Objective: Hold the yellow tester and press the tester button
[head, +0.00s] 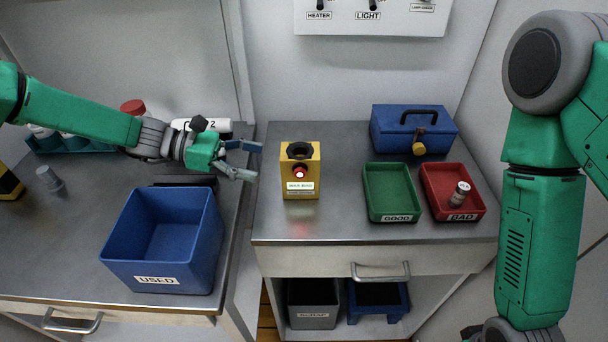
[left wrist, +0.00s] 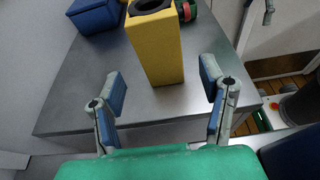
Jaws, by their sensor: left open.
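The yellow tester (head: 300,172) stands upright on the right-hand metal counter. It has a dark round opening on top, a red button (head: 299,171) on its front and a white label below. My left gripper (head: 250,160) is open and empty to the left of the tester, fingers pointing toward it. In the left wrist view the tester (left wrist: 155,48) stands ahead, between and beyond the two spread fingers (left wrist: 162,95), not touched by them. The button's face is not visible there. My right arm shows at the right, but its gripper is out of view.
A green GOOD tray (head: 390,218) and a red BAD tray (head: 436,214) holding a small cylinder (head: 460,193) are right of the tester. A blue toolbox (head: 378,140) stands behind them. A blue USED bin (head: 118,262) sits on the left counter. A gap separates the counters.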

